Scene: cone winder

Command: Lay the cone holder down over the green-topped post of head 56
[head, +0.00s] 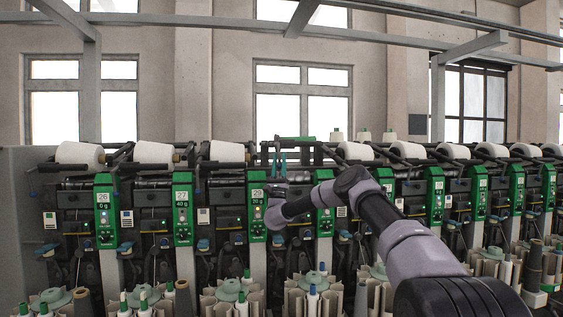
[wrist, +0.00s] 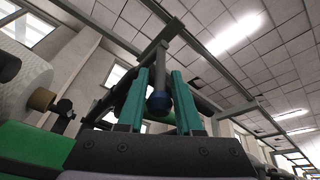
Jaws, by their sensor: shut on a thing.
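My gripper (head: 279,152) has two teal fingers and reaches up to the top of the machine row. In the wrist view my gripper (wrist: 160,82) is shut around a blue-tipped handle (wrist: 158,104) of the dark cone holder (wrist: 166,42). The holder's dark bars rise above the fingers. In the head view the cone holder (head: 298,139) stands raised, with no white cone seen on it. Its position lies between two heads with cones. The green-topped post (head: 325,205) just right of my gripper is partly covered by my arm. Its number is hidden, so I cannot read 56.
White cones (head: 228,151) sit on the heads to the left, and another cone (head: 356,151) is close on the right. Other green-topped posts (head: 182,205) stand between heads. Bobbins (head: 145,297) fill the lower front. Several spools stand on top of the machine behind.

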